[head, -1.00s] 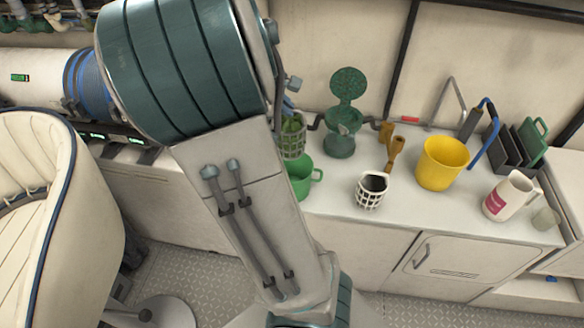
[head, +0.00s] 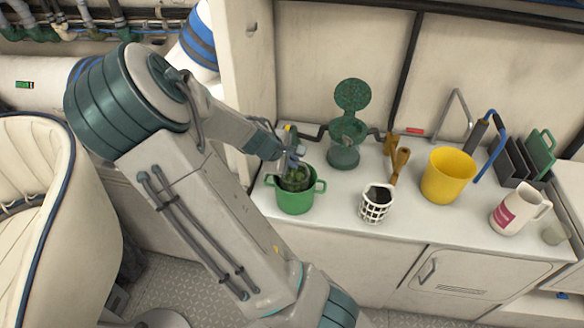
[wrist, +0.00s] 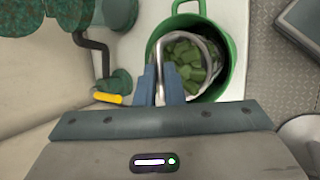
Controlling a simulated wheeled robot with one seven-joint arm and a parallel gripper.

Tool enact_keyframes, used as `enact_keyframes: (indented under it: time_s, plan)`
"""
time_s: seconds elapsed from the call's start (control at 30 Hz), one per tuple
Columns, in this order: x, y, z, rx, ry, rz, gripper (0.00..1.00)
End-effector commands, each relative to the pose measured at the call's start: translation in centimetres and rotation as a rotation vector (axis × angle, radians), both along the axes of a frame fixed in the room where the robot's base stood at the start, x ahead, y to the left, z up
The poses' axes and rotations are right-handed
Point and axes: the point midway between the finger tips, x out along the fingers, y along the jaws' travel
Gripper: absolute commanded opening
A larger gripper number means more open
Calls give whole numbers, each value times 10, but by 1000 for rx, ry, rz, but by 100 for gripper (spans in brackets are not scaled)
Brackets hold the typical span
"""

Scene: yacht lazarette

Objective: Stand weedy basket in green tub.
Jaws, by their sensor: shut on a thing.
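The weedy basket (head: 294,180), full of green clumps, is within the mouth of the green tub (head: 296,202), its top standing above the tub's rim. In the wrist view the basket (wrist: 190,62) sits inside the round rim of the tub (wrist: 232,50), looking roughly upright. My gripper (head: 291,160) is above the tub, shut on the basket's near side; its blue fingers (wrist: 161,84) also show in the wrist view. The basket's lower part is hidden, so I cannot tell whether it touches the tub's floor.
To the right are a white basket with dark contents (head: 376,206), a yellow bucket (head: 447,176) and a white jug (head: 515,208). Some counter before the bucket is clear.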

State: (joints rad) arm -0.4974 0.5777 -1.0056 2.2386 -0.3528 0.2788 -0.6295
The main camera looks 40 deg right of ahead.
Motion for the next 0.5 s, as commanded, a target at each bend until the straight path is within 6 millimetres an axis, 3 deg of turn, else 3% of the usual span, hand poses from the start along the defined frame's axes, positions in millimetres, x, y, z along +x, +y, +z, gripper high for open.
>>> enact_keyframes:
  time_s: [0.17,0.5]
  plan:
    - [-1,0,-25,-1,3,-2,0]
    - [0,0,-28,0,0,0,0]
